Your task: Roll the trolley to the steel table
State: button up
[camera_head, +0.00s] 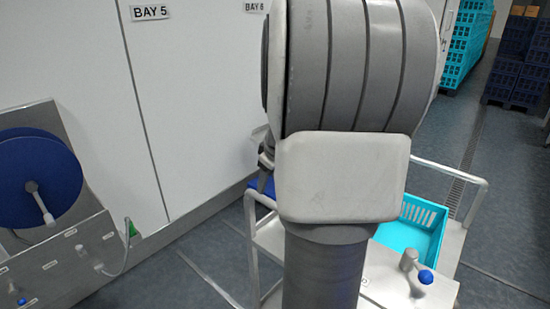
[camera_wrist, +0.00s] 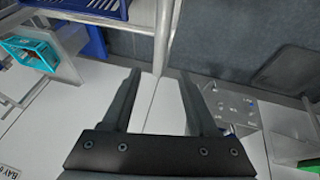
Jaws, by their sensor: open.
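The trolley (camera_head: 443,262) is a pale metal frame with rails, standing behind my arm in the head view and partly hidden by it. A turquoise crate (camera_head: 410,236) sits on it, and a blue item shows at its left end. In the wrist view a metal rail (camera_wrist: 163,38), apparently the trolley's, runs beyond the fingertips. My gripper (camera_wrist: 160,75) is open with nothing between its fingers, apart from the rail. I cannot make out the steel table for certain.
A steel panel (camera_head: 70,262) with a blue reel (camera_head: 36,182) stands at left by the white wall marked BAY 5 (camera_head: 150,13) and BAY 6. Stacked turquoise crates (camera_head: 465,45) and dark blue crates (camera_head: 520,75) stand at the back right. Grey floor (camera_head: 510,195) is clear at right.

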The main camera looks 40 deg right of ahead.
jog(key=v, duration=0.8)
jog(key=shift+s+r+p, duration=0.2)
jog(key=shift+r+p, duration=0.1)
jog(key=shift+p, duration=0.1)
